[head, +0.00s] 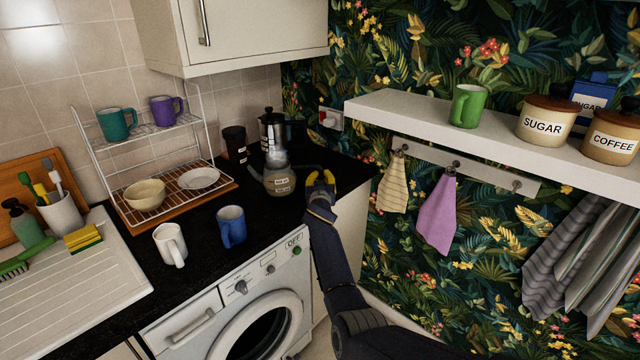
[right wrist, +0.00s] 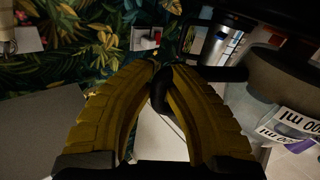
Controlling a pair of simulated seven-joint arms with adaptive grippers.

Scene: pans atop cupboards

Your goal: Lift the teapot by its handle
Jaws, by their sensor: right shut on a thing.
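The teapot (head: 277,182) is a grey pot with pale labels and a spout towards the left. In the head view it is at the back of the black counter, in front of a metal coffee pot. My right gripper (head: 319,178) is at its right side with yellow fingers. In the right wrist view the fingers (right wrist: 164,74) are closed around the black handle (right wrist: 160,92), and the teapot's grey body (right wrist: 252,86) is at the right. I cannot tell whether its base touches the counter. My left gripper is not in view.
A metal coffee pot (head: 271,131) and a dark canister (head: 235,144) stand behind the teapot. A blue mug (head: 231,227) and a white mug (head: 169,245) stand in front, to the left. A wire rack (head: 120,178) is further left. A white shelf (head: 420,113) juts out at upper right.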

